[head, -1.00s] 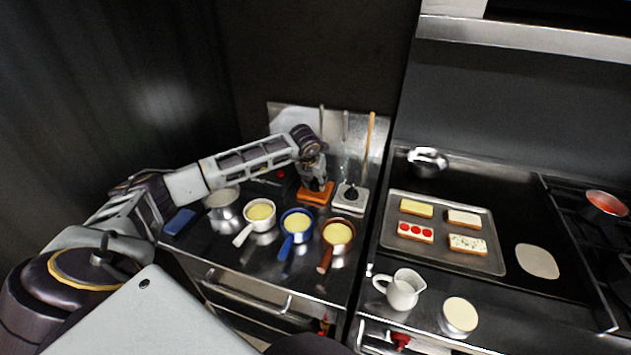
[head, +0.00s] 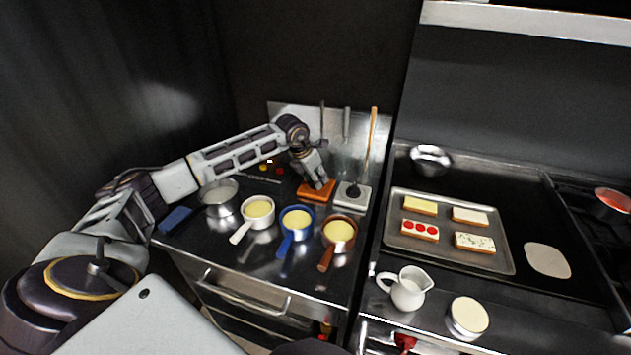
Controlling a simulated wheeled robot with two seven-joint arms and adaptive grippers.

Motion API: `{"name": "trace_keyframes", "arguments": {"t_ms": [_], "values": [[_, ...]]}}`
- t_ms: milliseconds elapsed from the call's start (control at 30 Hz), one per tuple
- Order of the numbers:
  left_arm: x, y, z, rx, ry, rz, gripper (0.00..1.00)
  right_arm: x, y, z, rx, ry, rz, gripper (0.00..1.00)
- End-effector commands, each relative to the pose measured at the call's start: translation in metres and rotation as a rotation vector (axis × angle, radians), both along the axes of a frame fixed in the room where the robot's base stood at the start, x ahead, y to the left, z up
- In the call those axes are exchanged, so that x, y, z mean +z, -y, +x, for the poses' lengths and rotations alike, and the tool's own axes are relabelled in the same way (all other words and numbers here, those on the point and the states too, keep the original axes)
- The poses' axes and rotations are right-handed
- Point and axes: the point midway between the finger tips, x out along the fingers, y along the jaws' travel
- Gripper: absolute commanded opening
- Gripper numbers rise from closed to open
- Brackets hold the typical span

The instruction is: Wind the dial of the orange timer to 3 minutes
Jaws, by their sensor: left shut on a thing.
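The orange timer (head: 307,195) sits on the steel counter near the back splash, left of a pale timer-like block with a dark dial (head: 352,195). My left gripper (head: 318,184) reaches down over the orange timer from above and is shut on its dial. The gripper covers the dial, so its setting cannot be read. My right gripper does not show.
In front stand a white pan (head: 258,209), a blue pan (head: 297,220) and a copper pan (head: 339,232). A steel bowl (head: 219,197) and blue sponge (head: 175,220) lie left. Upright utensils (head: 370,140) stand behind. A tray (head: 447,258) is on the right.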

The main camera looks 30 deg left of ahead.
Motion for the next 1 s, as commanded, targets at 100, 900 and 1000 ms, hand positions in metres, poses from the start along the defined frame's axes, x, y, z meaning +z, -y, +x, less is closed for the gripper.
{"name": "trace_keyframes", "arguments": {"t_ms": [100, 900, 1000], "values": [[-0.001, -0.002, 0.001, -0.068, 0.001, 0.001, 0.14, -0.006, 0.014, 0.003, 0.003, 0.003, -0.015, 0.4], [0.0, -0.003, 0.001, -0.42, 0.001, 0.0, 0.14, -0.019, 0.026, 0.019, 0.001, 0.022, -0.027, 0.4], [0.0, -0.003, 0.001, -0.43, 0.0, 0.001, 0.14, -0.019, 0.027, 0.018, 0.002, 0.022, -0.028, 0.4]]}}
